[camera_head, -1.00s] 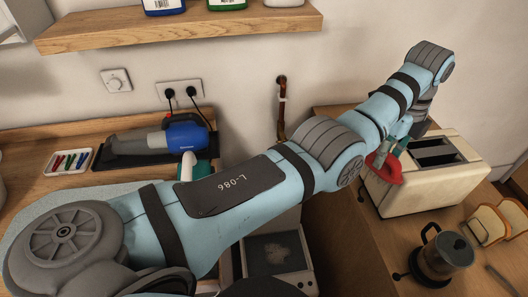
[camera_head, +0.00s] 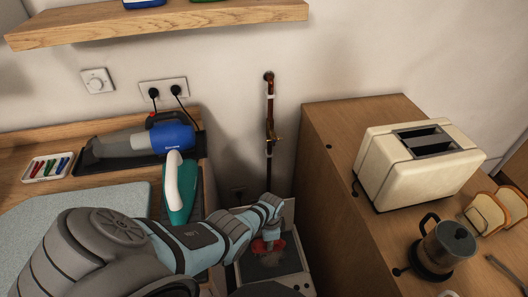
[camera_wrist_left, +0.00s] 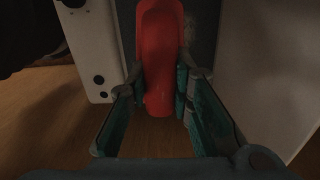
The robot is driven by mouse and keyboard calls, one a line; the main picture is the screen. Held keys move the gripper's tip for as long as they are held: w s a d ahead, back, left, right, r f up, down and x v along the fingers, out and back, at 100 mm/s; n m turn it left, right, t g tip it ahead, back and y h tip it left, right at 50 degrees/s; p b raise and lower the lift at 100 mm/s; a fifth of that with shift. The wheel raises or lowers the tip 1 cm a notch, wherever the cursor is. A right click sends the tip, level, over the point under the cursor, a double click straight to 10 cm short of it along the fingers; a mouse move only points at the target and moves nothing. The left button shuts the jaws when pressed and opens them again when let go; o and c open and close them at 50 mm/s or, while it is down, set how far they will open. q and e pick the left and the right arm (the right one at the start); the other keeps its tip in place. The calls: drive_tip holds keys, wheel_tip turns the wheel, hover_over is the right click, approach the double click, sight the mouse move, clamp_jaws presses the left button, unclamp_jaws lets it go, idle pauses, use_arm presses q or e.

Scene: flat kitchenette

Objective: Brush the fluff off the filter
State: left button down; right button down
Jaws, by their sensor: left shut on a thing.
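A red brush (camera_head: 266,246) is gripped in my left gripper (camera_head: 268,238), low in the gap between the two counters. It also shows in the left wrist view (camera_wrist_left: 159,60), upright between the two teal-padded fingers. The dark filter panel (camera_head: 250,271) sits in a white frame (camera_head: 302,282) just below and around the brush. A pale grey patch of fluff (camera_head: 272,261) shows on it, partly hidden by the brush and gripper. I cannot tell whether the bristles touch the filter. My right gripper is not in view.
A wooden cabinet side (camera_head: 335,205) stands close on the right, with a cream toaster (camera_head: 400,175) and a coffee pot (camera_head: 447,248) on top. On the left counter are a blue hand vacuum (camera_head: 176,137), a teal tool with a white handle (camera_head: 185,202) and a marker tray (camera_head: 45,167).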

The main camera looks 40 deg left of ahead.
sight(259, 247)
use_arm(q)
drive_tip(key=shift+n, duration=0.5)
drive_tip(key=s+a+f, duration=0.2)
drive_tip(key=shift+s+a+f, duration=0.1)
drive_tip(key=shift+s+f, duration=0.2)
drive_tip(key=shift+f+b, duration=0.3)
drive_tip(key=shift+b, duration=0.1)
wheel_tip(259, 247, down, 5)
drive_tip(key=b, duration=0.5)
drive_tip(key=shift+f, duration=0.15)
drive_tip(key=shift+f+b, duration=0.7)
drive_tip(key=shift+b, duration=0.15)
drive_tip(key=shift+f, duration=0.1)
